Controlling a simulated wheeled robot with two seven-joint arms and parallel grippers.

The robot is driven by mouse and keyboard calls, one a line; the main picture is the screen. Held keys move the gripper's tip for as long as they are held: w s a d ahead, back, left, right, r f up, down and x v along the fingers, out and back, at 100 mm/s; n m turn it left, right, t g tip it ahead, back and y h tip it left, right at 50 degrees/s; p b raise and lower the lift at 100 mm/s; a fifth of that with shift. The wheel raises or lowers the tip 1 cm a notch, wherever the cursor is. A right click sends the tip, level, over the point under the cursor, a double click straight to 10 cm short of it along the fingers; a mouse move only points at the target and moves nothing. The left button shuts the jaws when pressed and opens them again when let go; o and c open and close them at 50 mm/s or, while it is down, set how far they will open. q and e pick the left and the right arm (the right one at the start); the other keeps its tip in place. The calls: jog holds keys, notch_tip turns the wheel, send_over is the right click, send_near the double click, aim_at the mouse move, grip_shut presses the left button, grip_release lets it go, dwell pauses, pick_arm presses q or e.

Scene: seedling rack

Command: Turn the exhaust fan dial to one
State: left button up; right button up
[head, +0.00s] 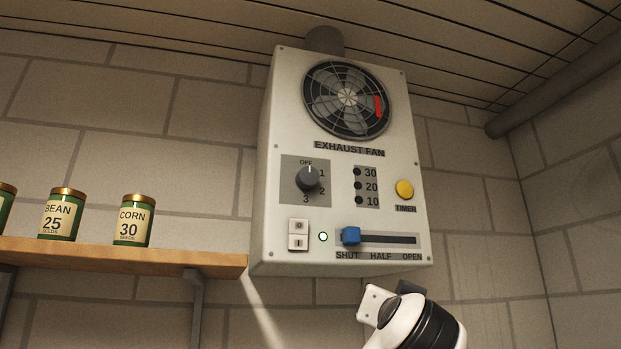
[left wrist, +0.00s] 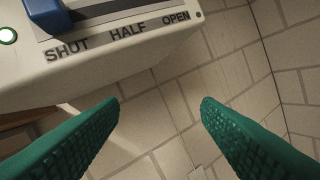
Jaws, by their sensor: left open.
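The exhaust fan dial (head: 308,179) is a dark round knob on a grey plate, at the left middle of the white fan box in the head view. Its white pointer mark is at the top, by OFF; 1, 2 and 3 run clockwise around it. My left gripper (left wrist: 160,104) shows in the left wrist view with two green fingers wide apart and nothing between them. It is by the lower right part of the box, away from the dial. A white and black arm part of mine shows below the box in the head view. My right gripper is not in view.
The box (head: 275,130) also bears a rocker switch (head: 298,235), a lit indicator (head: 323,237), a blue slider (head: 351,236) at SHUT, and a yellow timer button (head: 404,190). A wooden shelf (head: 150,257) with seed tins (head: 134,220) stands at left.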

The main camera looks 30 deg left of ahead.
aim_at(309, 178)
pick_arm(q)
jog(key=s+a+r+n+y, duration=0.3)
jog(key=s+r+n+y, duration=0.25)
jog(key=s+r, duration=1.1)
jog(key=shift+g+y, duration=0.3)
jog(key=shift+y, duration=0.05)
jog(key=p+x, duration=0.2)
jog(key=x, duration=0.2)
jog(key=p+x, duration=0.2)
jog(key=x, duration=0.1)
jog(key=p+x, duration=0.2)
jog(key=x, duration=0.2)
jog(key=shift+w+r+p, duration=0.25)
jog(key=shift+r+p, duration=0.05)
jog(key=shift+r, duration=0.2)
jog(key=shift+w+a+p, duration=0.3)
jog(key=shift+w+a, duration=0.15)
jog(key=shift+w, duration=0.2)
jog(key=shift+c, duration=0.2)
jog(key=c, duration=0.9)
